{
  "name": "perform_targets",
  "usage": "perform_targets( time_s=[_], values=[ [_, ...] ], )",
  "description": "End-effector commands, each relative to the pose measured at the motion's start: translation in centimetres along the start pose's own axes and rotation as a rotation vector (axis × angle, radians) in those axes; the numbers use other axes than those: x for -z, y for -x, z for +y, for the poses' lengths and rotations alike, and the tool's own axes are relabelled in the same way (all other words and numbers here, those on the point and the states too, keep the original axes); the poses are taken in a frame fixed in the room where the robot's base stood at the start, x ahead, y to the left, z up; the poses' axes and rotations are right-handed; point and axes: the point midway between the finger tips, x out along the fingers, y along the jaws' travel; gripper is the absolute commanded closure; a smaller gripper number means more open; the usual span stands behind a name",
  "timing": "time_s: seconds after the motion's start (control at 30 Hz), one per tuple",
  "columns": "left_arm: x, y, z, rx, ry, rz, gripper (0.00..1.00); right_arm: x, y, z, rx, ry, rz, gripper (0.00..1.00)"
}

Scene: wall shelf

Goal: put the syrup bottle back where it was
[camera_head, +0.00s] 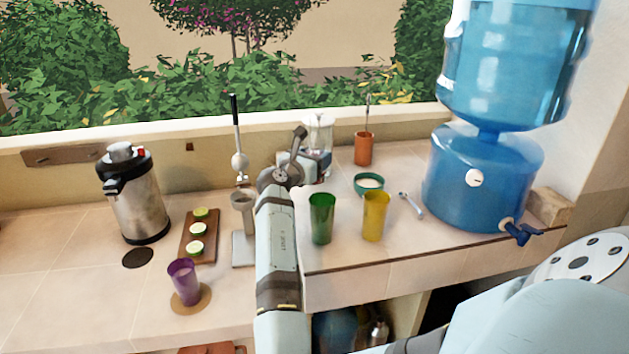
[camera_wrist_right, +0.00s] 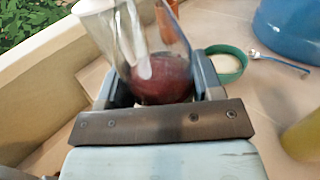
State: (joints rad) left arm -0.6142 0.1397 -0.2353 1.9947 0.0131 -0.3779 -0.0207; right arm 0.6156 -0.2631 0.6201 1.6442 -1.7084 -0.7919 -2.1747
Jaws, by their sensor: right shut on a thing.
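My right gripper (camera_head: 318,162) is over the back of the counter, with its forearm crossing the middle of the head view. It is shut on the syrup bottle, whose clear upper part (camera_head: 318,130) shows beyond the gripper. In the right wrist view the bottle (camera_wrist_right: 165,78) is clear with dark red syrup low inside, between the two fingers (camera_wrist_right: 160,95). It looks roughly upright. The gripper hides its base in the head view, and I cannot tell whether it touches the counter. My left gripper is not in view.
Near the bottle stand a terracotta cup (camera_head: 364,149), a teal bowl (camera_head: 369,190), a green cup (camera_head: 321,225) and a yellow cup (camera_head: 376,222). A blue water dispenser (camera_head: 480,195) is right. Left are a steel flask (camera_head: 139,205), lime board (camera_head: 187,247), dark round spot (camera_head: 137,257) and purple cup (camera_head: 184,280).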

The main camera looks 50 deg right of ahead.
Motion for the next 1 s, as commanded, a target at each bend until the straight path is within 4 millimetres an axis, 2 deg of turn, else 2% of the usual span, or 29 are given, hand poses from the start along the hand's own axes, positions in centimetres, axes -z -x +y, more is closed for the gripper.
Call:
perform_targets(
  time_s=[0.1, 0.27, 0.57, 1.0],
  values=[
    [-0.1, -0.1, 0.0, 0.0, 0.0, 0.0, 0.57, 1.5, 0.0, 0.0, 0.0, 0.001, -0.002, 0.79],
    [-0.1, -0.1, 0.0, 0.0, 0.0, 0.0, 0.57, 2.5, 0.0, 0.0, 0.0, 0.0, -0.002, 0.79],
    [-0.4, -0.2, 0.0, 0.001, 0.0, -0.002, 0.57, 6.2, 0.0, 0.0, -0.001, 0.001, -0.002, 0.79],
    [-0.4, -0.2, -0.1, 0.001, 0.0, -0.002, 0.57, 6.7, 0.0, 0.0, 0.0, -0.001, -0.003, 0.79]
  ],
)
